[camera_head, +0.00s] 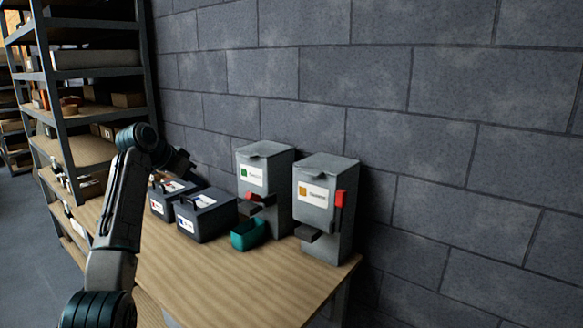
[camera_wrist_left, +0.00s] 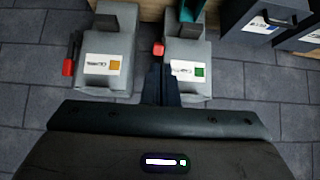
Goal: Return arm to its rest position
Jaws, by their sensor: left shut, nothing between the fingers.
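My left arm (camera_head: 120,215) rises from the lower left of the head view and bends at a dark joint near the shelf. My left gripper (camera_head: 187,163) shows small and dark above the black boxes. In the wrist view my left gripper (camera_wrist_left: 161,75) is shut and empty, its fingers overlapping the green-labelled dispenser in the picture. My right gripper is in neither view.
Two grey dispensers, green-labelled (camera_head: 268,162) and orange-labelled (camera_head: 311,207), stand on the wooden table (camera_head: 262,285) against a block wall. A teal bin (camera_head: 249,236) and black boxes (camera_head: 207,221) stand beside them. A loaded shelf (camera_head: 96,75) is behind my arm. The front tabletop is clear.

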